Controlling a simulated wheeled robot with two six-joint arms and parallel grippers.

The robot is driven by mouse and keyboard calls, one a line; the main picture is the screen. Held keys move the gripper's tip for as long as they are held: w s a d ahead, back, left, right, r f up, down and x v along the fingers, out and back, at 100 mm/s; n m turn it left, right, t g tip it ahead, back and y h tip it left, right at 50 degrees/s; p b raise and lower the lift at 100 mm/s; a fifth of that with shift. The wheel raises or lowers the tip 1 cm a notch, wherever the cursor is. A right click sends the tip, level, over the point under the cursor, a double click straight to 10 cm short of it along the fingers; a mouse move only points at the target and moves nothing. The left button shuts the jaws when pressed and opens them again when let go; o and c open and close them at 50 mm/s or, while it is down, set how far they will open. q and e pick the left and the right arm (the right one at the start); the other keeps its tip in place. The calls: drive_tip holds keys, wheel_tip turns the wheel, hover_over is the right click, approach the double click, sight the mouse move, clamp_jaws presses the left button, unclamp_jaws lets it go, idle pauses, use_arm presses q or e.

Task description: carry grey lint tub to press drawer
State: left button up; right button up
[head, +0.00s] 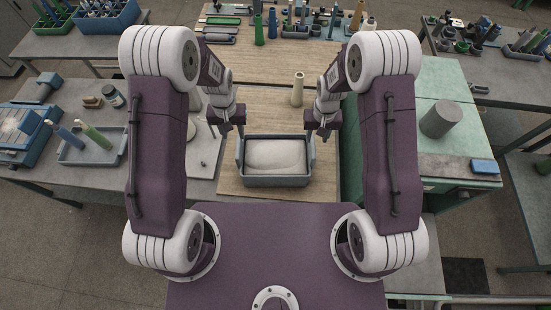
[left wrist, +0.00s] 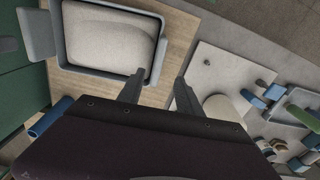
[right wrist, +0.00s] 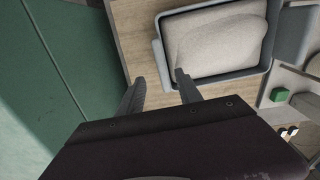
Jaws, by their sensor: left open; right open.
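The grey lint tub (head: 277,181) stands on the wooden board in front of me, filled with a pale, rounded mass. It also shows in the left wrist view (left wrist: 57,42) and the right wrist view (right wrist: 268,30). My left gripper (head: 239,150) is open at the tub's left end, and my right gripper (head: 313,150) is open at its right end. In each wrist view, one finger overlaps the tub's end wall and the other is outside it. I cannot tell whether the fingers touch the tub. I cannot make out a press drawer.
A cream cone (head: 297,89) stands on the board behind the tub. A green-topped bench (head: 445,80) at the right holds a grey cylinder (head: 440,119) and a blue block (head: 484,166). A grey tray (head: 93,152) with bobbins lies at the left. The board around the cone is clear.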

sight(238, 146)
use_arm(q)
drive_tip(key=shift+w+d+f, duration=0.2)
drive_tip(key=shift+f, duration=0.4)
use_arm(e)
drive_tip(key=shift+w+a+f, duration=0.1)
drive_tip(key=shift+a+f, duration=0.1)
drive_tip(key=shift+f, duration=0.55)
use_arm(q)
wheel_tip(238, 146, down, 8)
drive_tip(key=shift+f, duration=0.25)
use_arm(e)
wheel_tip(238, 146, down, 8)
drive_tip(key=shift+f, duration=0.2)
use_arm(q)
drive_tip(key=shift+f, duration=0.25)
use_arm(e)
drive_tip(key=shift+f, duration=0.3)
use_arm(q)
clamp_jaws()
use_arm(e)
clamp_jaws()
